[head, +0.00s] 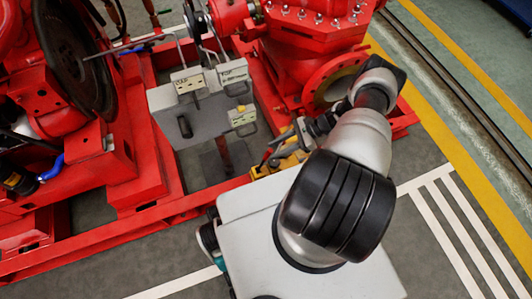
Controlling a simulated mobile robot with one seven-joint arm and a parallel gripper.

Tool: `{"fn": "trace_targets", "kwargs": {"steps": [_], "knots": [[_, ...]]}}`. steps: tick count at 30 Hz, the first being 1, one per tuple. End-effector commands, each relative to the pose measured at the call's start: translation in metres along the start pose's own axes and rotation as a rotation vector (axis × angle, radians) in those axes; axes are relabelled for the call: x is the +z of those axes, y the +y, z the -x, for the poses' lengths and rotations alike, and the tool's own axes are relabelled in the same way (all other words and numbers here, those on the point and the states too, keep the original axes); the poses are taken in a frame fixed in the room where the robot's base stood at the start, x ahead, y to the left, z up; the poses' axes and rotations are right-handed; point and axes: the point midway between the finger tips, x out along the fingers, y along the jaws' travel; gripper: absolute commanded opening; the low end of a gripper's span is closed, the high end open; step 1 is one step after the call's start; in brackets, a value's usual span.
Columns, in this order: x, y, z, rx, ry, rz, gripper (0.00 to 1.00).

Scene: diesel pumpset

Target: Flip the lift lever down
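A grey control box (205,115) stands on a red post inside the red frame. A dark handle (185,126) hangs on the front face. The labels are too small to read, so I cannot tell which handle is the lift lever.
Red pump casing (305,60) with a round flange stands behind my arm. A red engine (80,90) with a dark wheel is at left. Red frame rails (110,235) run below the box. Open floor with yellow and white lines lies at right.

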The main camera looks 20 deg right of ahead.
Motion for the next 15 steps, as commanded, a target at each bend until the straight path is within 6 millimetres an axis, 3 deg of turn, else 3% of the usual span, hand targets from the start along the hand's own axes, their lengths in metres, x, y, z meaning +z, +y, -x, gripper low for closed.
{"fn": "trace_targets", "kwargs": {"steps": [1, 6, 15], "knots": [[0.000, -0.001, 0.016, -0.003, 0.004, 0.001, 0.36], [-0.001, 0.000, 0.055, -0.002, 0.004, 0.000, 0.36], [-0.001, 0.000, 0.097, 0.000, 0.002, -0.001, 0.36]]}}
